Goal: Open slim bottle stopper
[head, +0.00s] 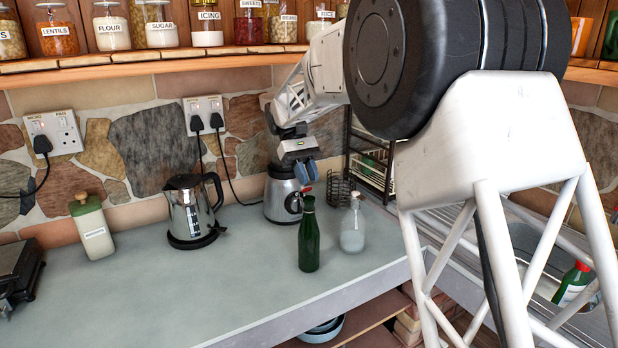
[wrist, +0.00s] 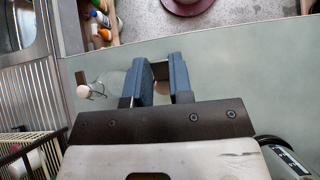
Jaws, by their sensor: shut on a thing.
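A slim dark green bottle (head: 308,242) stands upright on the grey-green counter in the head view. My gripper (head: 307,183) is just above its neck, pointing down, with its blue fingers close together. A small reddish piece (head: 306,189), which looks like the stopper, shows at the fingertips; whether it still touches the bottle neck I cannot tell. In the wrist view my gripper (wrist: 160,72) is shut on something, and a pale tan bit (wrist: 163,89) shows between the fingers. The green bottle is hidden behind the fingers there.
A clear bottle with a stopper (head: 352,232) stands close right of the green bottle. A blender-like appliance (head: 280,197) and a wire holder (head: 341,188) are close behind. A steel kettle (head: 190,212) stands left. The front left counter (head: 190,295) is clear; a sink lies right.

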